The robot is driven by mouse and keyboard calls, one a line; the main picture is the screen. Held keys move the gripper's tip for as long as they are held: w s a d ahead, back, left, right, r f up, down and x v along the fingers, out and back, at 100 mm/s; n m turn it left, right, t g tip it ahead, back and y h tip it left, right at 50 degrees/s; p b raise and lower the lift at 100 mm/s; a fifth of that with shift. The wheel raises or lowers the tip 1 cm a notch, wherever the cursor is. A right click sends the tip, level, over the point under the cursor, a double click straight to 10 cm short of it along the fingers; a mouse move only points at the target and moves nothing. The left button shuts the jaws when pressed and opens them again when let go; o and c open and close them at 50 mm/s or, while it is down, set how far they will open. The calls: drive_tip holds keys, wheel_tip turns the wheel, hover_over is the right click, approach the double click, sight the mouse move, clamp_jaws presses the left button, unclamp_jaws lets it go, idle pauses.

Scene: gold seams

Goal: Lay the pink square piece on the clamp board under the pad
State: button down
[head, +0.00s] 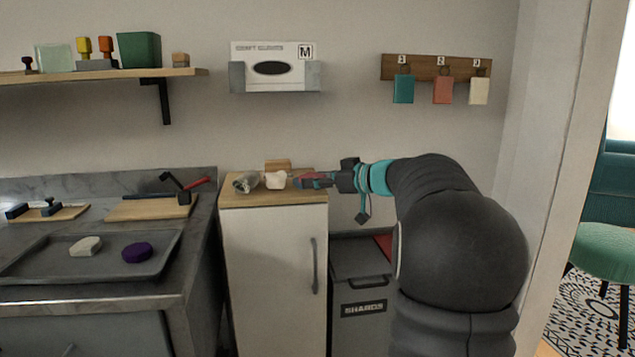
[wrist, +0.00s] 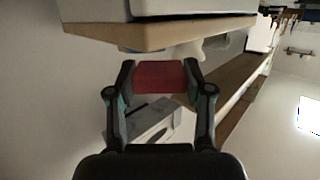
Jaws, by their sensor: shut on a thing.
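My gripper (head: 318,181) is at the right side of the small cabinet's wooden top, shut on a reddish-pink piece. The piece (wrist: 160,78) sits between both fingers (wrist: 160,70) in the wrist view, showing a flat rectangular face. In the head view the piece is small and mostly hidden by the fingers. The clamp board (head: 150,208) is a wooden board on the left counter, with a dark clamp (head: 180,190) with a red handle (head: 196,186). The clamp's pad is too small to make out. My gripper is well to the right of this board.
The cabinet top (head: 240,200) holds a grey object (head: 246,181), a white piece (head: 275,180) and a wooden block (head: 278,165). A grey tray (head: 50,267) at the counter's front holds a pale piece (head: 86,246) and a purple piece (head: 137,252). A shards bin (head: 362,290) stands right of the cabinet.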

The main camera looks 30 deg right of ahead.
drive_tip(key=shift+f, duration=0.35)
drive_tip(key=shift+c, duration=2.3)
unclamp_jaws()
drive_tip(key=shift+r, duration=0.2)
drive_tip(key=v, duration=1.2)
